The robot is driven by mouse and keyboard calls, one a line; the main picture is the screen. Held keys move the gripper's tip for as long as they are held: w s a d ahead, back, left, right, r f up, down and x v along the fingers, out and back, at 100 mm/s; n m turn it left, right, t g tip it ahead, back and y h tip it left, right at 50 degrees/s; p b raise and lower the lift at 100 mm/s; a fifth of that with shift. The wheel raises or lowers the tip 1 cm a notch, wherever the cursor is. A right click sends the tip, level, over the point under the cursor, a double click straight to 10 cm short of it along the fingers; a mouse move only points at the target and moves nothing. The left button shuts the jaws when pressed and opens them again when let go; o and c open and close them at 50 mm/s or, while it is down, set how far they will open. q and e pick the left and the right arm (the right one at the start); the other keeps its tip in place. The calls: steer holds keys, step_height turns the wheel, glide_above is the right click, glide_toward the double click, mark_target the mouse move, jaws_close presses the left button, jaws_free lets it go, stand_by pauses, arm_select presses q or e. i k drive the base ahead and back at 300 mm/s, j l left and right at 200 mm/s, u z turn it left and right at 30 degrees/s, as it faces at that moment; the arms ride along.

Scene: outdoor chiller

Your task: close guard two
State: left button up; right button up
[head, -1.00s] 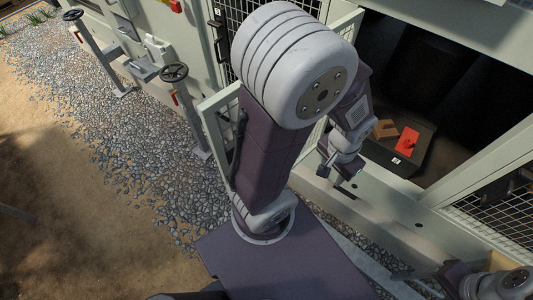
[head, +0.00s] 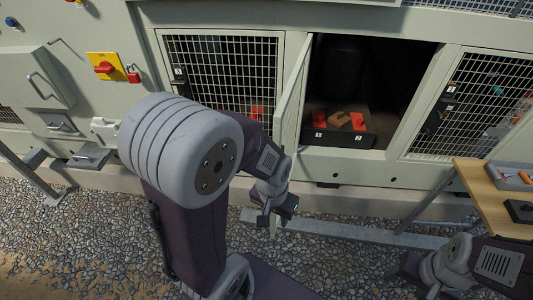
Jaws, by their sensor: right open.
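The middle bay (head: 405,75) of the pale green cabinet stands open. A swung-out guard door (head: 291,105), which I take to be guard two, shows nearly edge-on at the bay's left side. My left gripper (head: 274,212) hangs in front of the cabinet, just below and left of the door's lower end. I cannot tell whether it touches the door, or whether its jaws are open. My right gripper (head: 428,285) is open at the lower right, well away from the door, and partly dark.
A black box (head: 340,138) with red pieces and a brown block sits in the bay. Mesh guards close the left bay (head: 225,75) and right bay (head: 480,95). A wooden table (head: 490,200) stands at right. A red-yellow switch (head: 104,67) is at left. Gravel lies in front.

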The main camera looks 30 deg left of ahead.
mark_target(305, 54)
steer(key=j+z, duration=0.1)
steer(key=j, duration=0.8)
steer(key=k+j, duration=0.1)
steer(key=j, duration=0.8)
steer(key=z, duration=0.05)
